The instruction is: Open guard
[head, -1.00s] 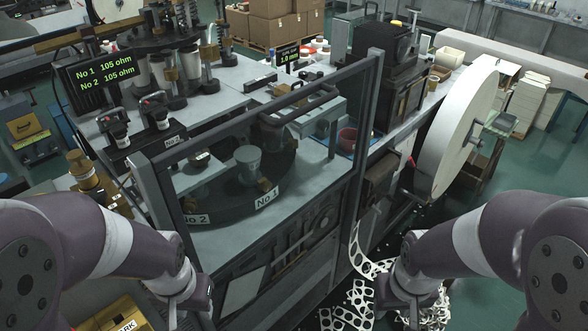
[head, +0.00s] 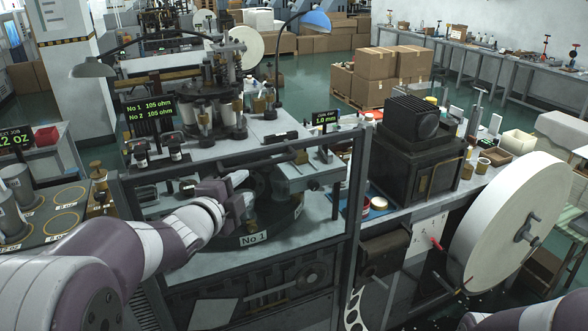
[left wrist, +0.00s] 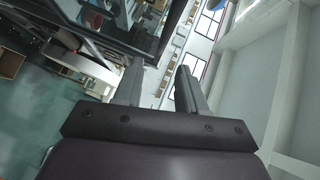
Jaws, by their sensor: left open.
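The guard (head: 270,160) is a dark metal frame with a see-through front. It stands across the front of the forming machine in the head view. I cannot tell for sure whether it is closed. Behind it are the round dark turntable with its "No 1" label (head: 255,239) and metal tooling. My left gripper (head: 243,190) overlaps the middle of the guard, below its top bar; I cannot tell whether it touches the guard. In the left wrist view its fingers (left wrist: 158,75) are apart with nothing between them. My right gripper is out of view.
A large white reel (head: 505,222) stands at the right. A black box-shaped unit (head: 408,150) sits on the bench right of the guard. Open green floor lies behind.

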